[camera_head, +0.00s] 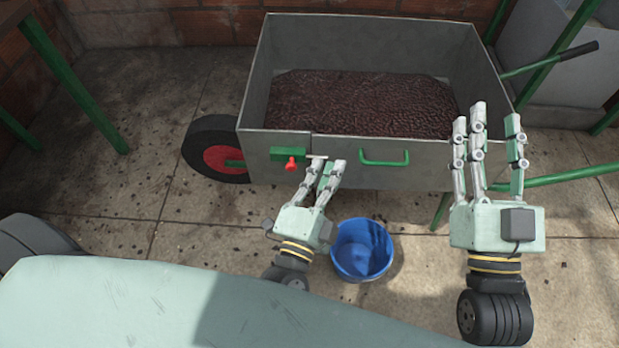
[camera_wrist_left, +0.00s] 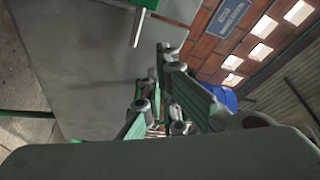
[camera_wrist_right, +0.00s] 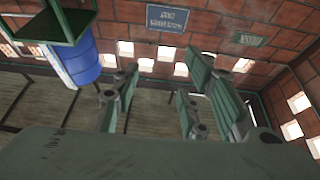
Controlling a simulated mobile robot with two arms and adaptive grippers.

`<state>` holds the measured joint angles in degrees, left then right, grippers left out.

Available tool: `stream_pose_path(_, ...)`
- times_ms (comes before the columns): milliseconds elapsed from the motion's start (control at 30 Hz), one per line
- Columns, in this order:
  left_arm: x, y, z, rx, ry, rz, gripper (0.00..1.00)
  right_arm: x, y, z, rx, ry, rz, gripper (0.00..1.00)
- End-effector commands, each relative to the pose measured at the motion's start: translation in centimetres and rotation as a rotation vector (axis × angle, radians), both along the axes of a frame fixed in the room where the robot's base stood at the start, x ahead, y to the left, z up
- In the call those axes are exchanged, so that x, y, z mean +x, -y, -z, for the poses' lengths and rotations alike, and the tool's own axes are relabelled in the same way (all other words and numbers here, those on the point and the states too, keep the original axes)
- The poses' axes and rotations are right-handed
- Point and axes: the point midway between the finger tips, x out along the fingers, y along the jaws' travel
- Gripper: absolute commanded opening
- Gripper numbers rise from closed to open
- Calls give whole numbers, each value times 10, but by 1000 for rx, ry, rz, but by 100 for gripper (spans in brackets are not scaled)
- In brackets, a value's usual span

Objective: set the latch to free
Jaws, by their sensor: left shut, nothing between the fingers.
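The latch (camera_head: 285,155) is a green block with a red knob (camera_head: 291,164) and a short pale metal bar (camera_head: 315,157) at its right end. It sits on the front wall of the grey metal cart (camera_head: 440,176). In the left wrist view, part of the green block and its bar (camera_wrist_left: 138,28) show at the top. My left gripper (camera_head: 331,166) is shut and empty, its fingertips just right of the bar; contact is unclear. My right gripper (camera_head: 489,115) is open and empty, raised in front of the cart's right part.
The cart holds dark reddish-brown material (camera_head: 355,102) and has a green handle (camera_head: 384,160) on its front. Its black wheel (camera_head: 208,150) is at the left. A blue bucket (camera_head: 362,249) stands on the floor below, between my grippers.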

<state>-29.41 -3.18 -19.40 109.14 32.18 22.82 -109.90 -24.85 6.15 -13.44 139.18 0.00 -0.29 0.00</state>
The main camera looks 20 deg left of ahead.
Motion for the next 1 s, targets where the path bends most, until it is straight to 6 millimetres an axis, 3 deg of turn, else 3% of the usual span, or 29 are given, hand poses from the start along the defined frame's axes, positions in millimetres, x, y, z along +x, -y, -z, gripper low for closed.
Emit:
stream_pose_path(200,-8,-18,13,5,-5,2,0,-20,1,-33,57,197,-11,40)
stream_pose_path(433,-12,-30,18,4,-5,1,0,-40,3,-57,100,347,-18,40)
stream_pose_path(1000,-13,-34,18,4,-5,1,0,-48,4,-66,115,397,-21,40)
